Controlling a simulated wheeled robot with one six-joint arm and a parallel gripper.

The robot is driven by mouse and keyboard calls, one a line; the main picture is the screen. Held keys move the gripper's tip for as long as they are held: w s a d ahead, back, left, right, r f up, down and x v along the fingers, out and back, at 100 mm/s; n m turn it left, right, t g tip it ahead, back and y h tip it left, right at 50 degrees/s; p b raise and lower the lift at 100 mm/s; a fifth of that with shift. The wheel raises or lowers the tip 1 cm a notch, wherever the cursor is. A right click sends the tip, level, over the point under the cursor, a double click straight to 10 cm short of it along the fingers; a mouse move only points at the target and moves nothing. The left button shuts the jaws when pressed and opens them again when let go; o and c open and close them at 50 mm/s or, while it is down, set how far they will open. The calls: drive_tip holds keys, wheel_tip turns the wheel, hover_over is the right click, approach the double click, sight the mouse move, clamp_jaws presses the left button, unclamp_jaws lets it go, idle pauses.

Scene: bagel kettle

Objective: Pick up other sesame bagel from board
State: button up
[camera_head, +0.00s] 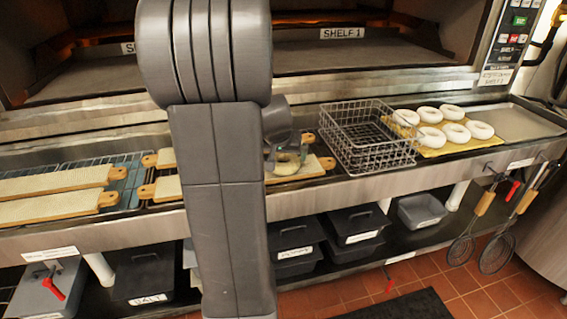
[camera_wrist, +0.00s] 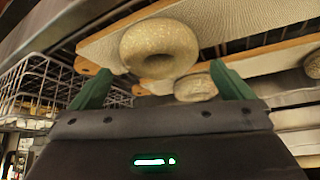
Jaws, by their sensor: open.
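A sesame-covered bagel (camera_wrist: 158,50) lies on a wooden board (camera_wrist: 215,22) in the wrist view, its hole showing. It sits between and just beyond the fingertips of my gripper (camera_wrist: 160,70), which is open and empty. A second bagel (camera_wrist: 196,88) shows lower, partly hidden by my gripper, and a third (camera_wrist: 313,64) is cut off at the right edge. In the head view one bagel (camera_head: 287,168) shows on the board (camera_head: 312,168) right of my arm. My gripper (camera_head: 283,150) is over it there, mostly hidden by the arm.
A wire basket (camera_head: 365,138) stands right of the board and also shows in the wrist view (camera_wrist: 40,92). Several white rings (camera_head: 480,130) lie on a yellow cloth (camera_head: 432,149) beyond it. More long boards (camera_head: 50,182) lie at left. The oven opening (camera_head: 370,58) is behind the counter.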

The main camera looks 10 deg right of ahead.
sight(283, 158)
drive_tip(key=shift+x, duration=2.1)
drive_tip(key=c, duration=0.7)
